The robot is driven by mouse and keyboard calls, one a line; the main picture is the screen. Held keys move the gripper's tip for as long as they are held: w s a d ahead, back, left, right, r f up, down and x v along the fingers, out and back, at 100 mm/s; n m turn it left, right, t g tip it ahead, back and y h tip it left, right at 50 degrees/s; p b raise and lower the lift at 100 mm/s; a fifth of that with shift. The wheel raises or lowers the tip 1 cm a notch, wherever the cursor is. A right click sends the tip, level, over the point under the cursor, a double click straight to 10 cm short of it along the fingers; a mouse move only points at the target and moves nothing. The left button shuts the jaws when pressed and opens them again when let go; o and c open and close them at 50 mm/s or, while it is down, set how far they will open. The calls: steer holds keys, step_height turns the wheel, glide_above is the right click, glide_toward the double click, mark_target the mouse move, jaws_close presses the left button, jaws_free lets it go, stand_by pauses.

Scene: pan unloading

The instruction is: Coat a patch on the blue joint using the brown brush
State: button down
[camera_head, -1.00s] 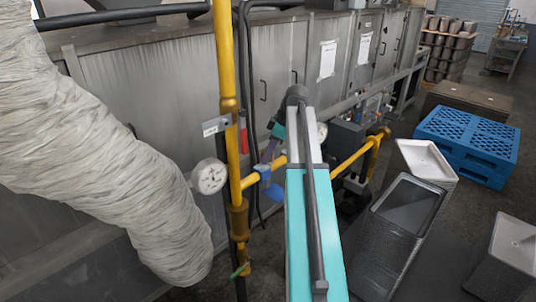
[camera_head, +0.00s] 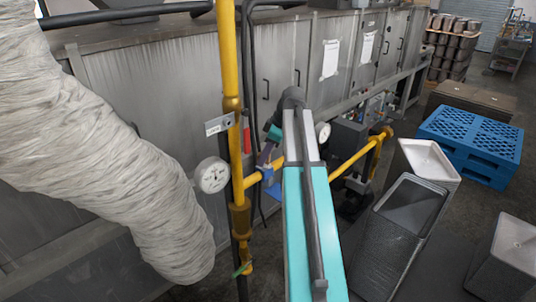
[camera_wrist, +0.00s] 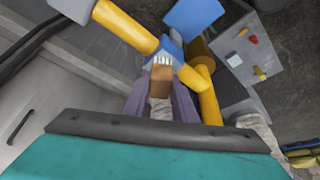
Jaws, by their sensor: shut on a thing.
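In the wrist view the brown brush (camera_wrist: 160,76) is held between the purple fingers of my gripper (camera_wrist: 161,88), which is shut on it. Its pale bristles point at the blue joint (camera_wrist: 169,50) on the yellow pipe and overlap its near edge in the picture. I cannot tell whether they press on it. In the head view my gripper (camera_head: 266,156) is small, beside the horizontal yellow pipe just right of the upright one. The brush is hard to make out there, and my arm hides part of that area.
An upright yellow pipe (camera_head: 229,60) and a round gauge (camera_head: 212,175) stand close left of my gripper. A large wrapped duct (camera_head: 110,160) fills the left. Grey cabinets (camera_head: 150,90) stand behind. Bins (camera_head: 405,215) and a blue pallet (camera_head: 470,145) are at the right.

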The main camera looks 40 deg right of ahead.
steer(key=shift+a, duration=0.1)
stand_by(0.3)
steer(key=shift+s+a+f, duration=0.1)
steer(key=shift+s+a, duration=0.05)
steer(key=shift+a, duration=0.65)
steer(key=shift+s+a, duration=0.15)
steer(key=shift+a, duration=0.65)
step_height(320, 180, up, 6)
steer(key=p, duration=0.3)
steer(key=shift+w, duration=0.1)
steer(key=shift+r+p, duration=1.05)
steer(key=shift+r, duration=0.5)
